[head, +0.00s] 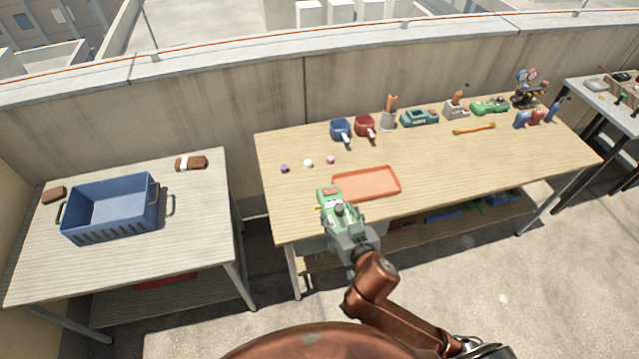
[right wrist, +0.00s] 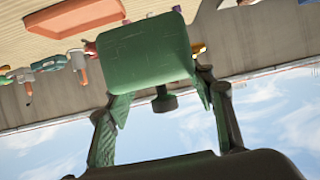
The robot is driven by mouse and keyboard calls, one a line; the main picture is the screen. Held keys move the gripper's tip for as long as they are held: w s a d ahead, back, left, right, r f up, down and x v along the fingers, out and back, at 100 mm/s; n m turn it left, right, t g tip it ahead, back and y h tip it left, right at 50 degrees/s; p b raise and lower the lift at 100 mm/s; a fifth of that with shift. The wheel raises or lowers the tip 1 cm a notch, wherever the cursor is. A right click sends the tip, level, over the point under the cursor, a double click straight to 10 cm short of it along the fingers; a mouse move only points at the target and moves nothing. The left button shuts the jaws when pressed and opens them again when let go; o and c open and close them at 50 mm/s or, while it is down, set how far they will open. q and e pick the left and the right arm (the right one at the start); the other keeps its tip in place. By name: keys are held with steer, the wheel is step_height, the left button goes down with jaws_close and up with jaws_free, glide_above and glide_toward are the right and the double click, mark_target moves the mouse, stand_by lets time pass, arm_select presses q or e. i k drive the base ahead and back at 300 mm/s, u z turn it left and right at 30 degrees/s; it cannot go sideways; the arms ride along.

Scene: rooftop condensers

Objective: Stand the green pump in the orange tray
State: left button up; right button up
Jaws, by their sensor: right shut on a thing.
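My right gripper (head: 339,210) is shut on the green pump (head: 328,193) and holds it near the front edge of the middle table, just left of the orange tray. In the right wrist view the green pump (right wrist: 145,52) fills the upper middle between the two fingers of the gripper (right wrist: 162,92), with a dark round knob below it. The orange tray (head: 367,183) lies flat and empty on the table; part of it also shows in the right wrist view (right wrist: 75,17). Whether the pump overlaps the tray's left end cannot be told. My left gripper is not in view.
Blue (head: 340,130) and red (head: 365,126) scoop-like items, a holder (head: 387,121) and several tools line the table's back. Three small balls lie left of the tray. A blue crate (head: 112,207) stands on the left table. Bare tabletop lies right of the tray.

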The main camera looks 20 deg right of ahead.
mark_target(366, 186)
steer(key=u, duration=1.05)
steer(key=i, duration=1.45)
steer(key=z, duration=2.1)
